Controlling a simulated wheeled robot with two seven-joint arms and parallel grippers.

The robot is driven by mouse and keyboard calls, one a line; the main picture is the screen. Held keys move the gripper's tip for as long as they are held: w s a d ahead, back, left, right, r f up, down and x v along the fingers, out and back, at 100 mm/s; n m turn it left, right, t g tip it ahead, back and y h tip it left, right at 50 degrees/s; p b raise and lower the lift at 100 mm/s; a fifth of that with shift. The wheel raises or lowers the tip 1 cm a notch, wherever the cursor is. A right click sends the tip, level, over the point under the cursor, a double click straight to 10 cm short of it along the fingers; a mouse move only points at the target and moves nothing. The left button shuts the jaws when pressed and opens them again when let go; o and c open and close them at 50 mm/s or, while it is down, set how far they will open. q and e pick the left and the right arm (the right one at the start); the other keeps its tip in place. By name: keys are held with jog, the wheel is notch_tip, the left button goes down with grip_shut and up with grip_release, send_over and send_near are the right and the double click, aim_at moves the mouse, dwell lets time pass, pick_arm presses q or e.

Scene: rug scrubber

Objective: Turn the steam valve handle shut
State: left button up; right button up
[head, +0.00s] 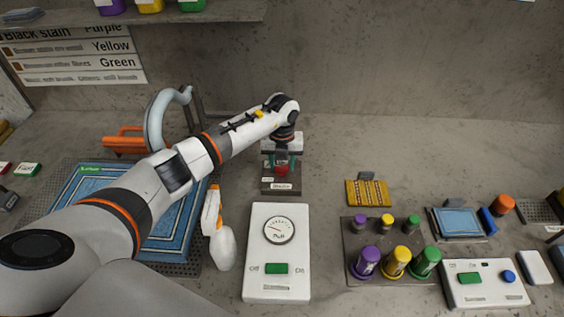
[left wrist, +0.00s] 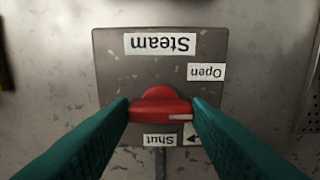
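The red steam valve handle (left wrist: 160,108) sits on a dark plate (left wrist: 110,60) with upside-down labels in the left wrist view: Steam, Open and Shut. The handle lies crosswise, its white mark at the right end, just above the Shut label (left wrist: 155,140) and below the Open label (left wrist: 205,72). My left gripper (left wrist: 160,106) has its teal fingers at both ends of the handle, with no clear gap. In the head view the gripper (head: 282,160) points down over the red handle (head: 282,170). The right gripper is not in view.
A white gauge box (head: 278,245) stands in front of the valve, with a white and orange bottle (head: 220,240) to its left. A blue rug (head: 160,235) lies under my left arm. Coloured bottles on a tray (head: 355,230) stand to the right. A wall rises behind.

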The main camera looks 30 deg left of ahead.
pick_arm(q)
jog(key=shift+c, duration=0.9)
jog(key=m+b, duration=0.2)
jog(key=shift+f+m, duration=0.15)
jog(key=shift+m, duration=0.15)
jog(key=m+b, duration=0.5)
jog(key=m, duration=0.1)
jog(key=m+b, duration=0.4)
jog(key=m, duration=0.1)
jog(key=shift+m, duration=0.4)
jog(key=shift+r+m+b, duration=0.2)
jog(key=shift+m+b, duration=0.7)
jog(key=shift+m, duration=0.9)
